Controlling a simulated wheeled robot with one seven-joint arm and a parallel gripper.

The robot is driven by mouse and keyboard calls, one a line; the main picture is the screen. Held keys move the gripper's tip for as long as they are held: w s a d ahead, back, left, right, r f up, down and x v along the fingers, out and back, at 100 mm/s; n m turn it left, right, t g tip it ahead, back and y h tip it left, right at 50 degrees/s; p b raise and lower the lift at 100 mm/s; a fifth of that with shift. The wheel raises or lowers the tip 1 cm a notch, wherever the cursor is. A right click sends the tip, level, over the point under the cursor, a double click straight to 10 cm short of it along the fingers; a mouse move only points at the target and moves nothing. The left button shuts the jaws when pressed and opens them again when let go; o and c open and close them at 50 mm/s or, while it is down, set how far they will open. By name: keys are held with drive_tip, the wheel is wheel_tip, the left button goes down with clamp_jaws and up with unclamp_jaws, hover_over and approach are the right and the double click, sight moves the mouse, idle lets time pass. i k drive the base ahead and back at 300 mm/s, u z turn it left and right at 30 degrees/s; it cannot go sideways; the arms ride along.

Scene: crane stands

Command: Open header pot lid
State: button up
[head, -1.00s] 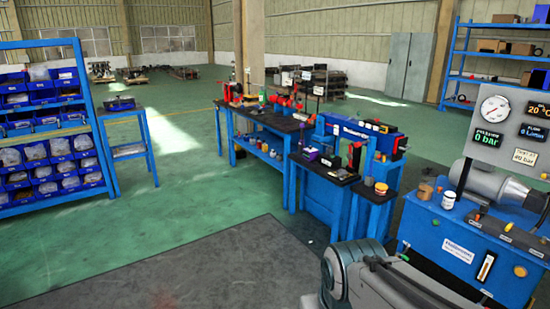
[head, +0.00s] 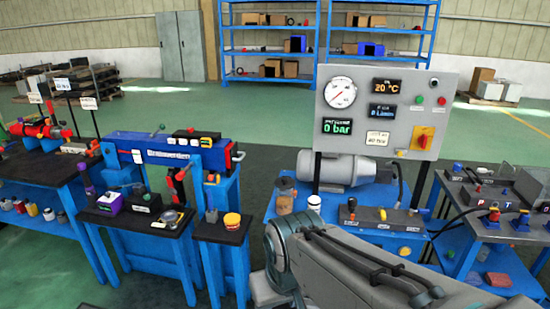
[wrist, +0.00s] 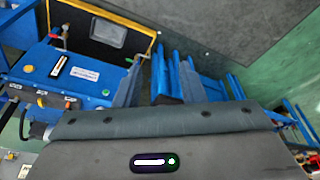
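No pot is clearly marked as the header pot in these views. On the blue test bench stand a brown jar (head: 285,195) and a white jar with a dark band (head: 314,203), close together at the left end. A small yellow and white tub with an orange-red top (head: 231,222) sits on the dark stand left of that bench. All three look upright, but whether their lids are separate is too small to tell. Nothing is seen touching the jars or the tub.
The blue test bench (head: 262,240) carries a grey motor (head: 335,168) and a gauge panel (head: 372,113). A bench with hoses and valves (head: 500,200) stands at right. A dark-topped table (head: 40,172) stands at left.

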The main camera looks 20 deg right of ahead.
sight(284, 183)
drive_tip(key=z, duration=0.35)
drive_tip(key=i, duration=1.35)
drive_tip(key=z, duration=0.35)
